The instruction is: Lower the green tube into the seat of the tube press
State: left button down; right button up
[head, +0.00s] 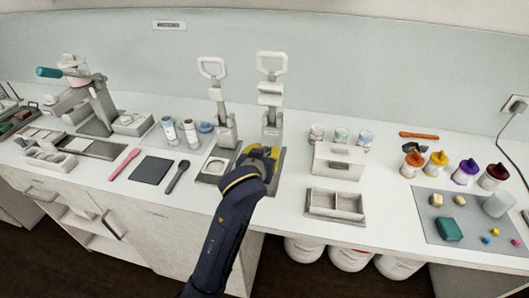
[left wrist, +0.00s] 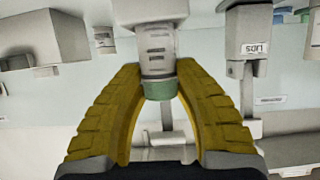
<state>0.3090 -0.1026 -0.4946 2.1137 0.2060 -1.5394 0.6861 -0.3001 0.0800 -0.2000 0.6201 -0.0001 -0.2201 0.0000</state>
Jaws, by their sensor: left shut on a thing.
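My left gripper (head: 262,152) reaches in over the base of the right-hand of two lever presses (head: 271,98) in the head view. In the left wrist view its yellow fingers (left wrist: 157,75) are shut on the green tube (left wrist: 158,88), a pale printed cylinder with a green band at one end. In the head view the gripper hides the tube and the seat. My right gripper is not in view.
Another lever press (head: 222,128) stands close on the left. Two pale tubes (head: 170,131) stand left of it. A grey box (head: 338,160) and an open divided tray (head: 336,204) are on the right. The white counter between press and box is clear.

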pick_arm(q)
jog(key=c, duration=0.9)
grip_release()
jog(key=shift+c, duration=0.2)
jog(key=shift+r, duration=0.15)
